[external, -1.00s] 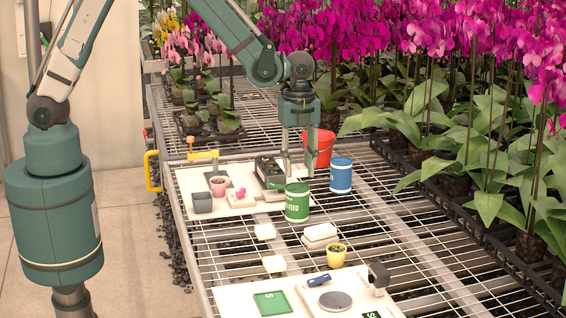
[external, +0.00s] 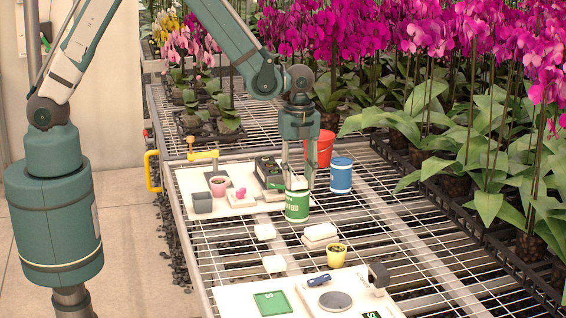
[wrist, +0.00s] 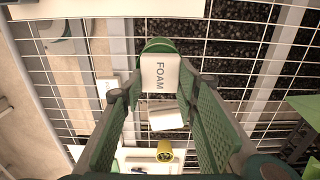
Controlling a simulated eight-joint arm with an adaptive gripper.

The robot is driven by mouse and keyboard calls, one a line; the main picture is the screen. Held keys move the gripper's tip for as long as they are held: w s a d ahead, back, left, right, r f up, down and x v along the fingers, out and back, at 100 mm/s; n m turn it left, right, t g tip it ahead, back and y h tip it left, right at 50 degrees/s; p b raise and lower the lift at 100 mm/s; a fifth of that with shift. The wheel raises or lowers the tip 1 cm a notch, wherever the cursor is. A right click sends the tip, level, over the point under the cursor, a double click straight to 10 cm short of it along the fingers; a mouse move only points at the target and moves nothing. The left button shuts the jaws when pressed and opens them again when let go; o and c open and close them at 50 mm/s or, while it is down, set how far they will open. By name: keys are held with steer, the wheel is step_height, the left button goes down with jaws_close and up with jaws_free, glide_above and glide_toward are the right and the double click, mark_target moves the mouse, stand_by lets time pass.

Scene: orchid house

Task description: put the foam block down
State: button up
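The foam block (wrist: 160,72), white with FOAM printed on it, lies between my fingertips in the wrist view, with both fingers close against its sides. My gripper (external: 297,180) points straight down over the green can (external: 297,208) in the external view, and its tips are at the height of the can's top. In the wrist view the block covers most of the can (wrist: 155,45), leaving a green edge visible. I cannot tell whether the block's underside touches the can's top.
A blue can (external: 341,175) and a red bucket (external: 322,148) stand close behind. White blocks (external: 320,233) and a yellow pot (external: 336,255) stand in front on the wire bench. A white board (external: 240,303) lies nearer; orchids line the right side.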

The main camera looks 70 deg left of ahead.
mark_target(298, 180)
steer(key=shift+f, duration=0.2)
steer(key=o, duration=0.6)
steer(key=shift+r, duration=0.1)
steer(key=shift+r, duration=0.1)
step_height(298, 180, up, 12)
steer(key=shift+r+p, duration=0.1)
steer(key=shift+p, duration=0.4)
stand_by(0.6)
